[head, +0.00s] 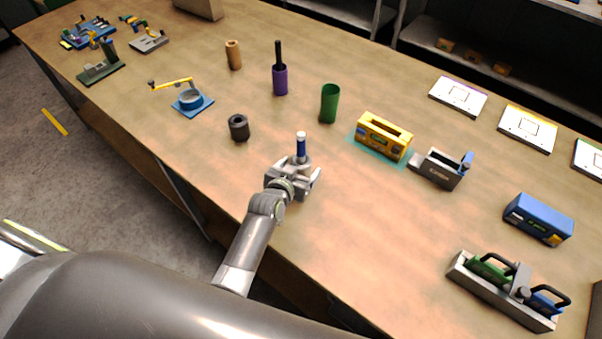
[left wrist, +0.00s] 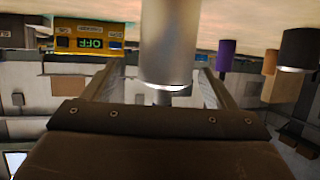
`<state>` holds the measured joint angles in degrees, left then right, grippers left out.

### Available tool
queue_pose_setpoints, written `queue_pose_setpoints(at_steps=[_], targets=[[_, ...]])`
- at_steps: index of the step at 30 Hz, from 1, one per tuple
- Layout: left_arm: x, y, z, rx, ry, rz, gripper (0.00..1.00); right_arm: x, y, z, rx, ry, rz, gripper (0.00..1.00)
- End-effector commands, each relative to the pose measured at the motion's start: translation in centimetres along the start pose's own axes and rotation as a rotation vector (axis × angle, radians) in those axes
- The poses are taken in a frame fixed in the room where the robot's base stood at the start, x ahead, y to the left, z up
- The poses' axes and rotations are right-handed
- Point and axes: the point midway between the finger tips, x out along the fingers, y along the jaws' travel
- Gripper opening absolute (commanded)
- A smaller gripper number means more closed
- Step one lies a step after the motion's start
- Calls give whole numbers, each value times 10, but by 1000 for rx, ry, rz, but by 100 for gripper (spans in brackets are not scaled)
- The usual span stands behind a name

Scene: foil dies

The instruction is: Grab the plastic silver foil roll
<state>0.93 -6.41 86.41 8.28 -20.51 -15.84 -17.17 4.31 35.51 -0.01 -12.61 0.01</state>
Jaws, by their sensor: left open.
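A smooth silver cylinder, which looks like the foil roll (left wrist: 170,40), fills the middle of the left wrist view, between my two fingers with gaps at both sides. My left gripper (head: 296,172) is open around it, low over the table. In the head view a blue upright piece (head: 301,148) with a white top rises at the fingertips; the silver body there is mostly hidden by or blends with the gripper. My right gripper is not in view.
On the table (head: 370,230) stand a dark roll (head: 238,128) left of my gripper, a purple roll (head: 280,82) with a black rod, a green roll (head: 329,104) behind and a yellow box (head: 383,136) to the right.

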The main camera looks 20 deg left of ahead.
Motion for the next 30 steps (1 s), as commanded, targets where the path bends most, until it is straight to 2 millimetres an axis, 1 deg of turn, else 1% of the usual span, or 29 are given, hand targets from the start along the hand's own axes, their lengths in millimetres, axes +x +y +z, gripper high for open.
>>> queue_pose_setpoints(at_steps=[6, 12, 17, 25, 30], targets=[[22, -5, 6, 4, 0, 0, 79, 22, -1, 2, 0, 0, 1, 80], [43, -6, 6, 2, 1, 0, 79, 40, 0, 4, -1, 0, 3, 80], [50, -7, 4, 2, -1, -1, 79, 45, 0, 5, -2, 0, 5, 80], [51, -7, 2, 1, -1, -1, 79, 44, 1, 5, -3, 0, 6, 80], [50, -7, 2, 1, -1, -1, 57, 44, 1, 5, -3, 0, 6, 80]])
